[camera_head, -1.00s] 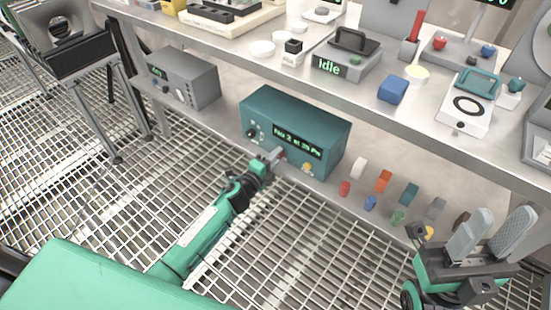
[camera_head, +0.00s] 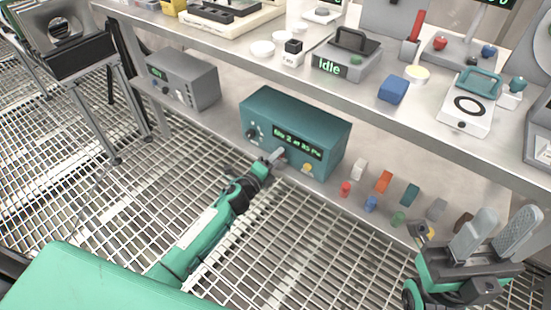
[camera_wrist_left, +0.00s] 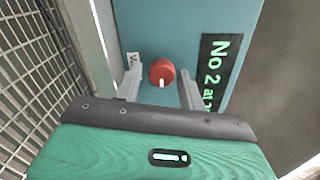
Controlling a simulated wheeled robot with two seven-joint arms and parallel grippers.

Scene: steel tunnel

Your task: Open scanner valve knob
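The scanner is a teal box (camera_head: 300,112) on the lower shelf with a green-lit display (camera_head: 298,140). In the left wrist view a round red knob (camera_wrist_left: 162,72) with a white mark sits on its teal face, beside a small white label starting with "V" and left of the display. My left gripper (camera_head: 277,156) is at the box's front; in the left wrist view its fingers (camera_wrist_left: 160,88) stand on either side of the knob, with small gaps visible. In the head view the gripper hides the knob. My right gripper (camera_head: 499,218) is open and empty at the lower right.
A dark knob (camera_head: 251,133) and a yellow button (camera_head: 307,168) are also on the box front. A grey device (camera_head: 183,78) stands to its left. Several small coloured blocks lie right of it.

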